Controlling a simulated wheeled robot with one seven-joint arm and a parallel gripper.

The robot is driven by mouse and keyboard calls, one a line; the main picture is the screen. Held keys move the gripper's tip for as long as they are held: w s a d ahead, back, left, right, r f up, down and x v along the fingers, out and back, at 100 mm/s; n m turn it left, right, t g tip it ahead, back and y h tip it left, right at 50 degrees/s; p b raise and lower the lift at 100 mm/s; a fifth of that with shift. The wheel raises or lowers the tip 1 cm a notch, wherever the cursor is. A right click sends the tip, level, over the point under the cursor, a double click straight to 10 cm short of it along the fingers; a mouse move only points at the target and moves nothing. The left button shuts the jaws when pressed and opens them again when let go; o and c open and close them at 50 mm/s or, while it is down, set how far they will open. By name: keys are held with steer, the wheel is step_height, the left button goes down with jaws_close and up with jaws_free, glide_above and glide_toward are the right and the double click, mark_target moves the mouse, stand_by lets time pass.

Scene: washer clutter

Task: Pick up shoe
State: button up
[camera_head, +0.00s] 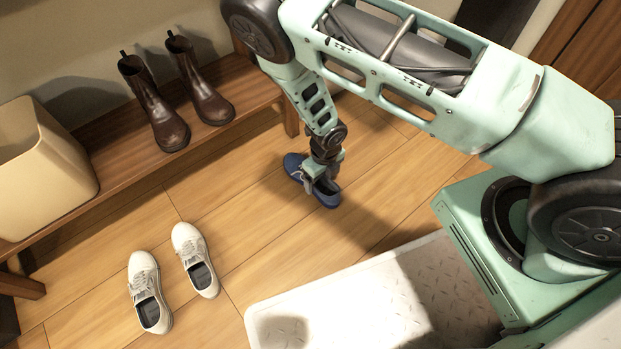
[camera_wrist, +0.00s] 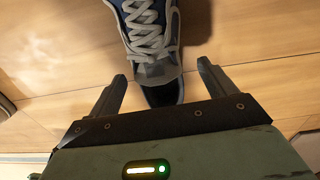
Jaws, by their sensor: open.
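A blue shoe (camera_head: 325,191) lies on the wooden floor below my gripper (camera_head: 321,178), which hides its middle in the head view. In the wrist view the blue shoe (camera_wrist: 146,30) shows white laces and a grey tongue, with its dark opening toward the gripper. My gripper (camera_wrist: 162,75) is open there, one finger on each side of the shoe's tongue and opening. I cannot tell whether the fingers touch the shoe. A pair of white shoes, one left (camera_head: 149,290) and one right (camera_head: 196,259), stands on the floor at lower left.
A wooden bench (camera_head: 110,146) runs along the wall, with brown boots (camera_head: 170,131) and a beige bin (camera_head: 45,175) on it. A white textured tray (camera_head: 350,300) lies at the bottom. The floor around the blue shoe is clear.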

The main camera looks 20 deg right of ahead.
mark_target(320, 183)
steer(key=f+b, duration=0.1)
steer(key=f, duration=0.1)
steer(key=f+b, duration=0.1)
steer(key=f, duration=0.1)
steer(key=shift+w+a+b, duration=0.15)
steer(key=shift+a+b, duration=0.05)
steer(key=shift+b, duration=0.2)
steer(key=c, duration=1.2)
steer(key=shift+r, duration=0.15)
steer(key=shift+r+p, duration=0.55)
steer(key=shift+p, duration=0.15)
steer(key=r+p, duration=0.2)
steer(key=shift+s+d+r+p, duration=0.1)
steer(key=shift+s+r+p, duration=0.25)
steer(key=shift+r+p, duration=0.05)
steer(key=s+d+p, duration=0.1)
steer(key=s+p, duration=0.1)
steer(key=s, duration=0.3)
steer(key=s+d+p, duration=0.2)
steer(key=s, duration=0.4)
steer(key=s+d+p, duration=0.2)
steer(key=s, duration=0.3)
steer(key=shift+s+d+f, duration=0.2)
steer(key=shift+s+f, duration=0.05)
steer(key=shift+f, duration=0.05)
